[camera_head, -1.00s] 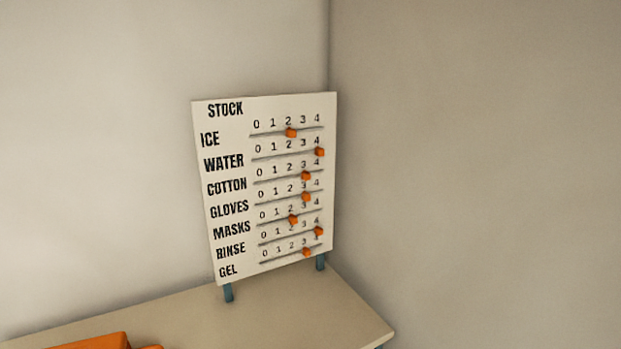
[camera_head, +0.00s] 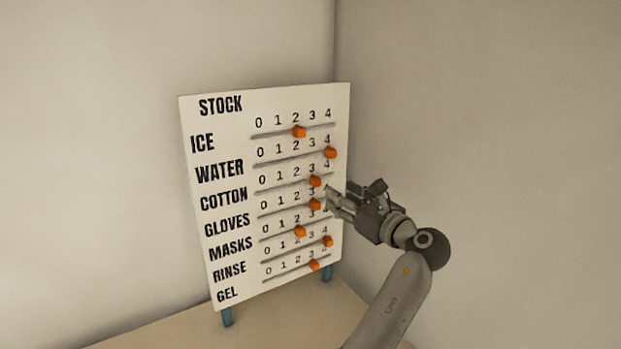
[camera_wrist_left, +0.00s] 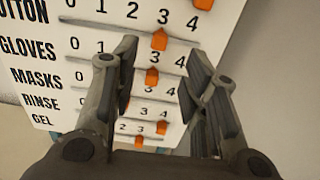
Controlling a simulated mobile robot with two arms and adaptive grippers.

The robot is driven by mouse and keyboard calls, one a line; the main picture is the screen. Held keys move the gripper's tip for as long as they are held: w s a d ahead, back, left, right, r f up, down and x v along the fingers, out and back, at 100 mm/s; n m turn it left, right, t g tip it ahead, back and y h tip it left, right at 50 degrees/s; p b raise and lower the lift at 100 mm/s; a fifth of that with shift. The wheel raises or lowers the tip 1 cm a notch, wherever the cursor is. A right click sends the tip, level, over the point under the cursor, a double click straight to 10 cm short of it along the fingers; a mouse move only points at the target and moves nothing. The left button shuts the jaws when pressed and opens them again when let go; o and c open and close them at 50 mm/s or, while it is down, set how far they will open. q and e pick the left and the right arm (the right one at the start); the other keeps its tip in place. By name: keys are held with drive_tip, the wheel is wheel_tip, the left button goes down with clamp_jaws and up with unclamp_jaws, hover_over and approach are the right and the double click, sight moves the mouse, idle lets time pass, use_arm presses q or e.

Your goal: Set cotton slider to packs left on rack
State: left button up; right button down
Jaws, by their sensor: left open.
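The white STOCK board (camera_head: 228,180) carries several slider rows numbered 0 to 4. The orange cotton slider (camera_head: 315,182) is at 3; it also shows in the left wrist view (camera_wrist_left: 160,40), between the fingertips in the picture. My left gripper (camera_head: 340,200) is open and empty at the board's right edge, beside the cotton and gloves rows. In the wrist view its fingers (camera_wrist_left: 160,58) stand apart, in front of the board, and hide part of the lower rows. I see no rack of packs. My right gripper is out of view.
The water slider (camera_head: 330,153) is at 4, above the cotton one. The gloves slider (camera_head: 314,205) is at 3, close below it. The board stands on blue legs on a beige table (camera_head: 270,318) in a wall corner. The right wall (camera_head: 480,130) is bare.

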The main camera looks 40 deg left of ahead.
sight(318, 181)
use_arm(q)
drive_tip(key=x, duration=0.2)
drive_tip(key=p+x, duration=0.1)
drive_tip(key=x, duration=0.1)
drive_tip(key=p+x, duration=0.1)
drive_tip(key=x, duration=0.1)
drive_tip(key=shift+a+r, duration=0.2)
drive_tip(key=shift+r, duration=0.05)
drive_tip(key=shift+x, duration=1.15)
drive_tip(key=shift+w+a, duration=0.2)
drive_tip(key=shift+f, duration=0.1)
clamp_jaws()
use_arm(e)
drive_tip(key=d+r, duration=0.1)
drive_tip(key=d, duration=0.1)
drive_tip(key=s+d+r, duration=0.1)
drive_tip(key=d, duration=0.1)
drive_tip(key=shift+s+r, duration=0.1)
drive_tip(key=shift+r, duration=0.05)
